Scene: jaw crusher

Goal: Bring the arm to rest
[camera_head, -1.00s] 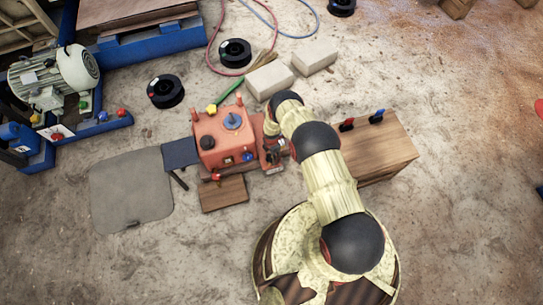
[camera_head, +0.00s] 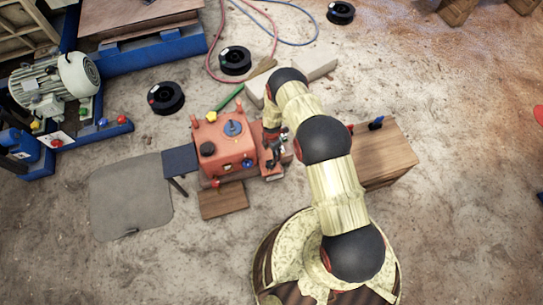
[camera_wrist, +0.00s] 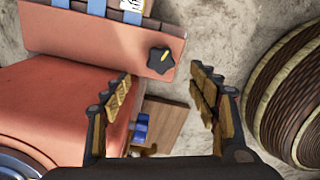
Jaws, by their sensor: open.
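My arm bends from my base over to the right side of the red jaw crusher (camera_head: 228,165). My gripper (camera_head: 275,153) is close beside the crusher's right end in the head view, small and partly hidden by the arm. In the wrist view my gripper (camera_wrist: 163,88) has its two fingers wide apart, with nothing between them. The crusher's red body (camera_wrist: 75,105) fills the left of that view. A red panel with a black star knob (camera_wrist: 161,60) lies beyond the fingertips. I cannot tell whether the left finger touches the red body.
A wooden box (camera_head: 385,160) with a blue-handled item stands right of the arm. A small wooden board (camera_head: 223,200) and a grey mat (camera_head: 130,195) lie front and left. A pale block (camera_head: 318,67) lies behind the arm. The floor at far right is mostly clear.

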